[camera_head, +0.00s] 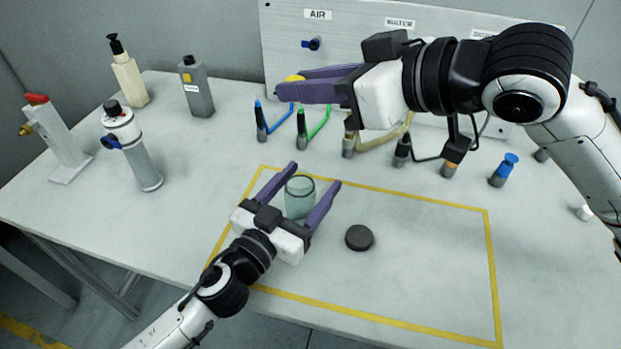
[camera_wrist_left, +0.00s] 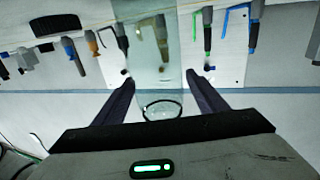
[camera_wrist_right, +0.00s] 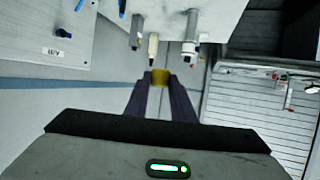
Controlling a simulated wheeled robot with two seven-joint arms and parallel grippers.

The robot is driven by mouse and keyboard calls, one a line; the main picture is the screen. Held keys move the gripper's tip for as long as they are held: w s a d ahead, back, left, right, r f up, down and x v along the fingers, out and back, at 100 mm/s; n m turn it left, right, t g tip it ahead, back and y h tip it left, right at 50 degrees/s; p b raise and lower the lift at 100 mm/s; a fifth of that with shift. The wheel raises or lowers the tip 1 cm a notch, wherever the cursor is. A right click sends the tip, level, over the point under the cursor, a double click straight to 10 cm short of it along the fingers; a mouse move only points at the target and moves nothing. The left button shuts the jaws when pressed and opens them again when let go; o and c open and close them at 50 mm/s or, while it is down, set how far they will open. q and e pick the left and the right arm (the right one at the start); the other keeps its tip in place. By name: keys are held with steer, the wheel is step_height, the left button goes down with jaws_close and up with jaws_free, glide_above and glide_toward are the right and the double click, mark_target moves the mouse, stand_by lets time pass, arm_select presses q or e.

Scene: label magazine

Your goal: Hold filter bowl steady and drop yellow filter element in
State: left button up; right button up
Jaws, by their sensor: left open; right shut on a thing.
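The clear greenish filter bowl (camera_head: 299,197) stands upright inside the yellow outline on the table. My left gripper (camera_head: 315,175) is open with one finger on each side of the bowl; I cannot tell whether the fingers touch it. The bowl also shows between the fingers in the left wrist view (camera_wrist_left: 160,60). My right gripper (camera_head: 290,85) is shut on the yellow filter element (camera_head: 293,79) and holds it in the air, above and behind the bowl in the head view. The element shows between the fingertips in the right wrist view (camera_wrist_right: 160,77).
A dark round cap (camera_head: 359,237) lies right of the bowl. Several tools stand along the back, among them a blue-topped one (camera_head: 503,170). Bottles and a grey-white cylinder (camera_head: 134,150) stand at the left. A labelled panel (camera_head: 350,18) is behind. The outline's right part is clear.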

arm_select(q)
steer(key=shift+w+d, duration=0.35)
steer(key=shift+w, duration=0.15)
steer(key=c, duration=1.2)
arm_select(e)
step_height(320, 180, down, 13)
stand_by(0.6)
steer(key=o, duration=1.1)
